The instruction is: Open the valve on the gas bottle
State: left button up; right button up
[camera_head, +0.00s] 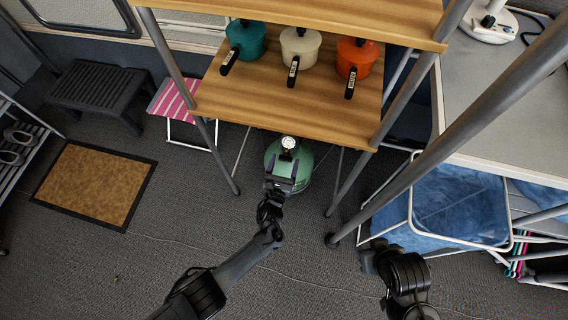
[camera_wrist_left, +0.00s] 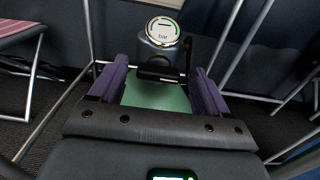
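The green gas bottle (camera_head: 303,168) stands on the dark floor under the front edge of the wooden shelf. A round white pressure gauge (camera_head: 289,142) sits on its top; the gauge also shows in the left wrist view (camera_wrist_left: 163,30), marked "bar". Below the gauge in that view is a dark valve part (camera_wrist_left: 158,73). My left gripper (camera_head: 284,166) is over the bottle's top, its two purple fingers apart, with green bottle surface visible between them. Whether a finger touches the valve I cannot tell. My right gripper (camera_head: 372,258) is at the lower right, away from the bottle; its fingers are not clear.
The wooden shelf (camera_head: 240,112) on grey metal legs stands over the bottle, holding teal, cream and orange pots. A blue folding chair (camera_head: 460,205) is at the right. A pink striped stool (camera_head: 172,98) and a brown mat (camera_head: 93,185) are at the left. Floor in front is mostly clear.

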pick_arm(q)
jog(key=c, duration=0.9)
jog(key=shift+c, duration=0.2)
jog(key=shift+n, duration=0.3)
jog(key=n, duration=0.3)
jog(key=shift+a, duration=0.15)
jog(key=n, duration=1)
jog(key=shift+w+a+f, duration=0.1)
jog(key=shift+a+f, duration=0.05)
jog(key=shift+f+n+b, duration=0.1)
jog(key=shift+n+b, duration=0.3)
jog(key=shift+n, duration=1.7)
jog(key=o, duration=1)
